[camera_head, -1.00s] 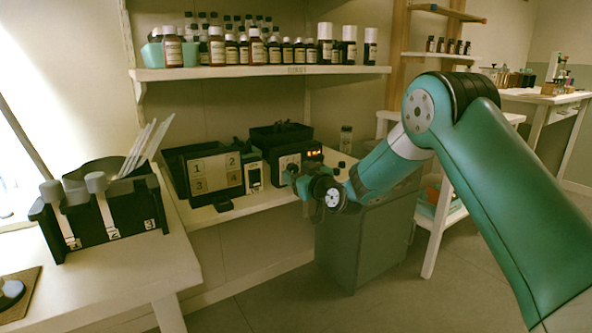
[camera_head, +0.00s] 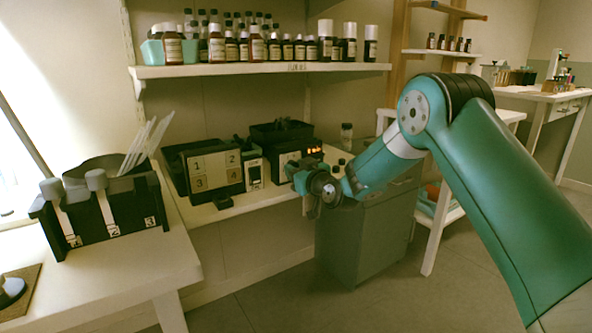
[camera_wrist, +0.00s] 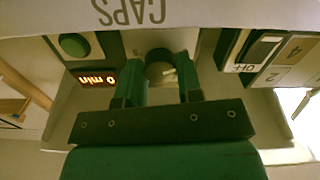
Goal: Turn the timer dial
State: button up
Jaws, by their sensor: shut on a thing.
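The timer is a dark box with a pale front and a lit orange display (camera_head: 314,151). The display also shows in the wrist view (camera_wrist: 97,79) and seems to read "0 min". The timer dial (camera_wrist: 160,69) is a dark round knob in the wrist view, between my two fingers. My gripper (camera_wrist: 161,80) is shut on the dial, with one finger on each side. In the head view my gripper (camera_head: 300,176) is at the front of the timer and hides the dial.
A green button (camera_wrist: 73,45) is beside the display. A panel numbered 1 to 4 (camera_head: 213,171) and a small switch box (camera_head: 253,172) stand left of the timer. A bottle shelf (camera_head: 260,70) is above.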

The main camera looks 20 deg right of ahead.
jog(key=m+p, duration=0.1)
jog(key=m, duration=0.3)
jog(key=m+p, duration=0.1)
jog(key=m, duration=0.3)
jog(key=shift+m+p, duration=0.4)
jog(key=m+p, duration=0.2)
jog(key=m, duration=0.2)
jog(key=shift+r+m, duration=0.1)
jog(key=shift+m, duration=0.2)
jog(key=m+p, duration=0.3)
jog(key=m, duration=0.1)
jog(key=shift+m, duration=0.3)
jog(key=m+p, duration=0.3)
jog(key=m, duration=0.1)
jog(key=shift+p, duration=0.3)
jog(key=m+p, duration=0.3)
jog(key=m, duration=0.2)
jog(key=m+p, duration=0.2)
jog(key=m, duration=0.2)
jog(key=shift+m, duration=0.3)
jog(key=shift+m+p, duration=0.8)
jog(key=shift+m, duration=1)
